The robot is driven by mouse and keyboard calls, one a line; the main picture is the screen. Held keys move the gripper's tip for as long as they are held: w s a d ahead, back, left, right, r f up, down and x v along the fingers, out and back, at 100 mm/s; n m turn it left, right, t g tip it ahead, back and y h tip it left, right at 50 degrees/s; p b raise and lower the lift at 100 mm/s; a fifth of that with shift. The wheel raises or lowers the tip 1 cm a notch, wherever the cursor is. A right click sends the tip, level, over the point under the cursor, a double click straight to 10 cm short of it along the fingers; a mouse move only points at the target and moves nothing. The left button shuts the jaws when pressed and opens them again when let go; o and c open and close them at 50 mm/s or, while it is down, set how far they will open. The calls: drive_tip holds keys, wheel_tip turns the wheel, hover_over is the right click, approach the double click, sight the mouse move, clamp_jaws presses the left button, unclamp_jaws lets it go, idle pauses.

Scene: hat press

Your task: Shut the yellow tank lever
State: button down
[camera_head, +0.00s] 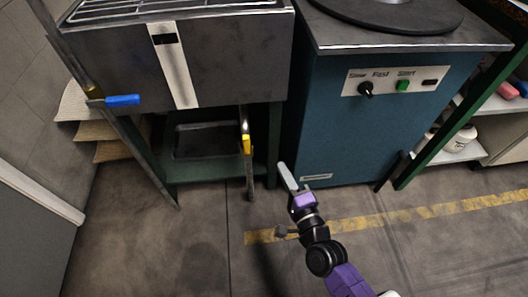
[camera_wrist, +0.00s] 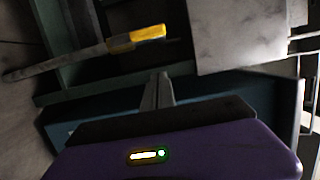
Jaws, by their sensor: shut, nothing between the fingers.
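The yellow tank lever (camera_head: 246,144) is on the pipe hanging at the right front of the grey tank (camera_head: 225,60). In the head view its yellow handle lies roughly along the pipe, which runs down towards the floor. The wrist view shows the yellow handle (camera_wrist: 148,34) and its pipe near the top left. My gripper (camera_head: 284,168) is shut and empty, to the right of the lever and a little lower, apart from it. In the wrist view the closed fingers (camera_wrist: 160,80) point towards a spot below and right of the yellow handle.
A blue lever (camera_head: 122,100) sits on another pipe at the tank's left. The teal machine (camera_head: 385,130) with a knob and green button stands right of my gripper. A dark tray (camera_head: 207,140) sits under the tank. Open floor with a yellow stripe (camera_head: 390,219) lies in front.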

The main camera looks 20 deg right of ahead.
sight(247, 149)
drive_tip(key=w+a, duration=0.3)
drive_tip(key=w, duration=0.8)
drive_tip(key=shift+a+r+p, duration=0.1)
drive_tip(key=shift+r+p, duration=0.05)
drive_tip(key=shift+p, duration=0.35)
